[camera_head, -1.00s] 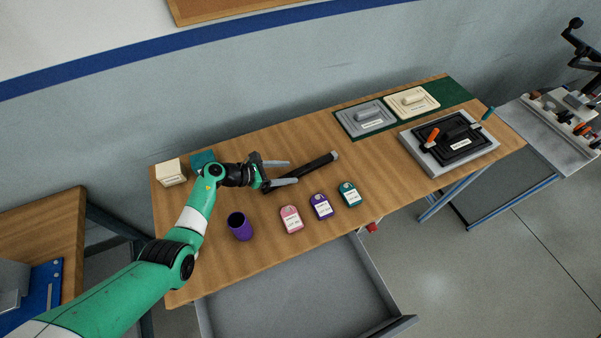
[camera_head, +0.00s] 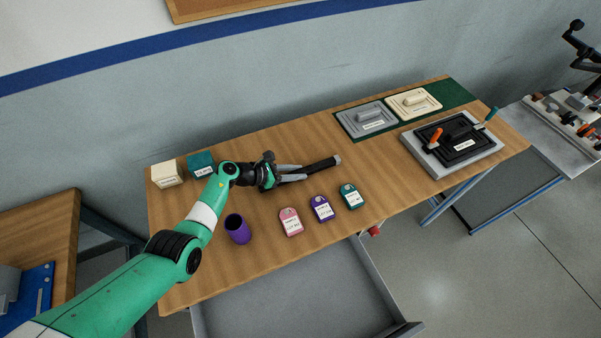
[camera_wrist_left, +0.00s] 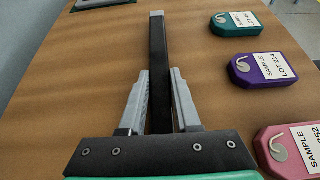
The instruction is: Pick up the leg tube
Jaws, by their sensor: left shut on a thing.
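The leg tube (camera_head: 322,166) is a dark bar with a light grey end cap, lying along the wooden table top in the head view. It also shows in the left wrist view (camera_wrist_left: 158,55), running straight away from the gripper. My left gripper (camera_head: 298,172) is shut on the tube, with one grey finger along each side of it. In the left wrist view the left gripper's fingers (camera_wrist_left: 160,88) flank the near part of the tube. The tube's near end is hidden by the gripper body. My right gripper is not in view.
Pink (camera_head: 290,222), purple (camera_head: 322,208) and teal (camera_head: 350,195) sample tags lie in front of the tube. A purple cup (camera_head: 237,229) stands near the forearm. Two boxes, cream (camera_head: 167,174) and teal (camera_head: 202,165), stand behind. A black fixture (camera_head: 460,143) is at right; an open drawer (camera_head: 290,300) is below.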

